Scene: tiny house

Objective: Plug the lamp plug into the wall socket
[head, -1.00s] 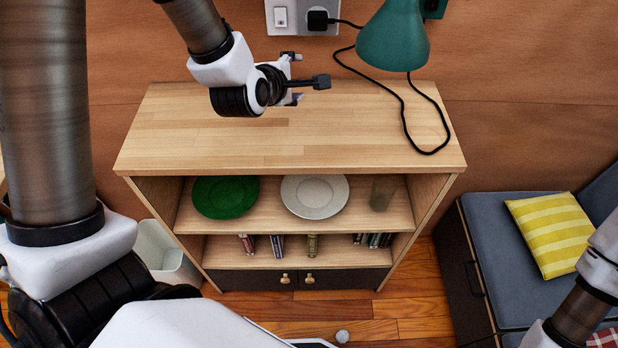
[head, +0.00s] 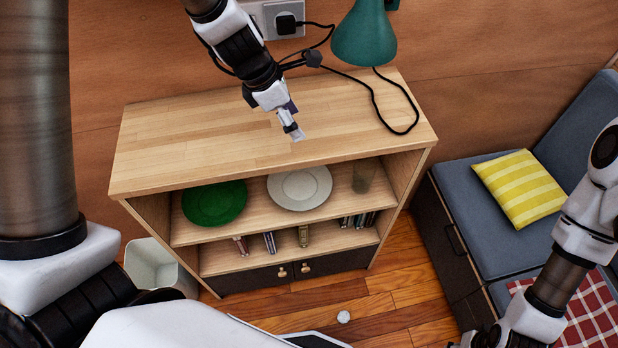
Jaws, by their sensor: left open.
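In the head view the black lamp plug (head: 287,24) sits at the wall socket (head: 269,14), its black cord (head: 318,27) running right toward the lamp. The green lamp (head: 364,36) stands at the back right of the cabinet top, with the cord looping beside it. My left gripper (head: 291,124) is open and empty above the cabinet top, in front of and below the plug, pointing down and toward me. It is apart from the plug. My right arm shows at the right edge; its gripper is not in view.
The wooden cabinet top (head: 190,150) is mostly bare. Its shelves hold a green plate (head: 215,203), a white plate (head: 300,187), a glass (head: 363,176) and books. A bin (head: 155,265) stands left. A bench with a yellow cushion (head: 520,188) stands right.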

